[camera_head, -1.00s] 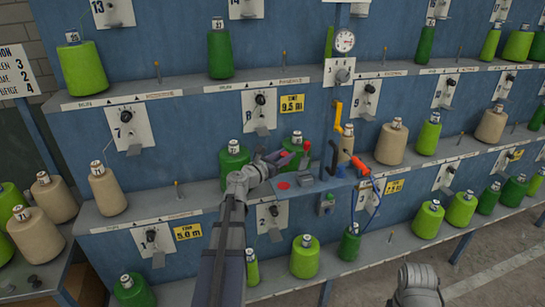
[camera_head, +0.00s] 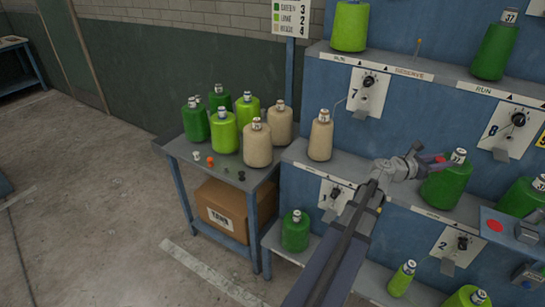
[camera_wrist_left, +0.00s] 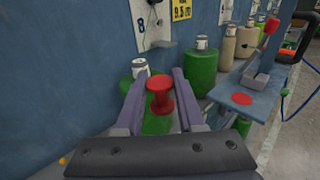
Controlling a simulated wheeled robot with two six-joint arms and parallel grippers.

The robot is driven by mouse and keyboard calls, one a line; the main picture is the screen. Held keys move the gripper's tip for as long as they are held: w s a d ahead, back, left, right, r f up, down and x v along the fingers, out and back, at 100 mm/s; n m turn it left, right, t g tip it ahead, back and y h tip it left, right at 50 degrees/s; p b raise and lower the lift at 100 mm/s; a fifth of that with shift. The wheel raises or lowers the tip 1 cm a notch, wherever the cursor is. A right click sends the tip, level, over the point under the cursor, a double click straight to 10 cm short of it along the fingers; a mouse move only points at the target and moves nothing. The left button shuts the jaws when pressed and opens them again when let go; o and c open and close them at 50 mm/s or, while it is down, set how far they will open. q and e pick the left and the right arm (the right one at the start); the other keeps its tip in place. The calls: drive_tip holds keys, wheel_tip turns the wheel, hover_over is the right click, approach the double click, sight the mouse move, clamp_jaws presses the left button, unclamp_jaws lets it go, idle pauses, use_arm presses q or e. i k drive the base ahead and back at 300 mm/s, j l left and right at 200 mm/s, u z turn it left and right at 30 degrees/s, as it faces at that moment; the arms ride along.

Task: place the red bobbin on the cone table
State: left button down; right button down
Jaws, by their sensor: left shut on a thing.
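My left gripper (camera_head: 436,160) is shut on the red bobbin (camera_wrist_left: 160,96). In the left wrist view the spool-shaped bobbin stands upright between the two fingers. In the head view the bobbin (camera_head: 441,158) is a small red spot at the fingertips, in front of a dark green cone on the blue rack. The cone table (camera_head: 181,150) stands at the left end of the rack, well left of my gripper. It carries green, lime and beige cones at the back and small white, orange and dark green pieces near its front. My right gripper is out of view.
The blue rack (camera_head: 420,110) fills the right side, with cones on its ledges. A small blue shelf (camera_head: 520,232) with a red disc (camera_head: 495,226) juts out at right. A cardboard box (camera_head: 225,208) sits under the cone table.

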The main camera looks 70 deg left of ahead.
sight(172, 148)
drive_tip(key=k+j+u, duration=0.1)
drive_tip(key=j+u, duration=0.7)
drive_tip(key=j, duration=0.15)
drive_tip(key=j+u, duration=0.4)
drive_tip(key=j, duration=0.9)
drive_tip(key=i+j+u, duration=0.1)
drive_tip(key=j, duration=0.65)
